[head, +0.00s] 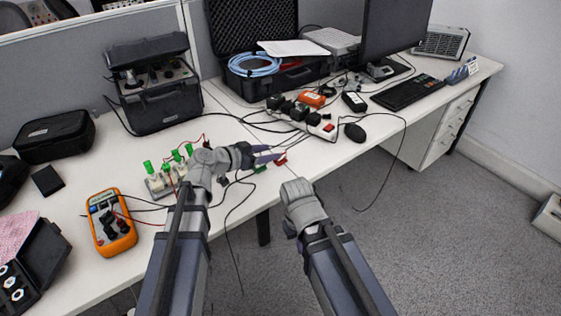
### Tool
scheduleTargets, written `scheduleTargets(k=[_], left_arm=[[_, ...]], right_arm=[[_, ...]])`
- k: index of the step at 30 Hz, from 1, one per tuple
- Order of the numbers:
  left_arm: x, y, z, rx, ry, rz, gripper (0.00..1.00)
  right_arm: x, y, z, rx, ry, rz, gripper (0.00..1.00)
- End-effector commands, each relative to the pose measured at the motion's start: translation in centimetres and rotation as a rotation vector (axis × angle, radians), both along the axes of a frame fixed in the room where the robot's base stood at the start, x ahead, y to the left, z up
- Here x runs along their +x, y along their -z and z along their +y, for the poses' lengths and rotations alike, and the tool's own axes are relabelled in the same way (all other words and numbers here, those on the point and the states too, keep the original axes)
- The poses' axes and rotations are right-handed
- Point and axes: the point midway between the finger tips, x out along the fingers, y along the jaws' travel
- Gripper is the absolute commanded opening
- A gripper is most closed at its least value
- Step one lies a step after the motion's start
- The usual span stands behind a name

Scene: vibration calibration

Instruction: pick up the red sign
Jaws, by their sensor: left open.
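I cannot make out a clear red sign. A small red piece (281,160), perhaps a clip, lies near the table's front edge. My left gripper (270,154) is open over that edge, with its fingertips close to the red piece. I cannot tell whether they touch it. Nothing shows held between the fingers. My right arm comes up at the lower middle, and its gripper fingers do not show.
An orange multimeter (110,222) and a block with green plugs (160,184) stand left of my left gripper. A power strip (303,120), a mouse (355,132) and a keyboard (407,92) lie to the right. Loose cables hang off the front edge.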

Motion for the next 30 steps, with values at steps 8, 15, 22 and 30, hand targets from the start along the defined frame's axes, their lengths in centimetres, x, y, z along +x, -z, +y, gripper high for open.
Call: scheduleTargets(k=[8, 15, 22, 30], left_arm=[[0.8, 0.8, -0.9, 0.001, 0.000, 0.001, 0.55], [2.3, 3.1, -2.7, 0.000, 0.003, 0.002, 0.55], [3.5, 3.4, -4.1, 0.000, 0.001, 0.002, 0.55], [3.4, 3.3, -4.0, 0.000, 0.001, 0.002, 0.41]], right_arm=[[0.0, 0.8, 0.0, 0.000, 0.000, 0.000, 0.00], [0.0, 3.0, 0.0, 0.000, 0.000, 0.000, 0.00], [0.0, 3.3, 0.0, 0.000, 0.000, 0.000, 0.00], [0.0, 3.2, 0.0, 0.000, 0.000, 0.000, 0.00]])
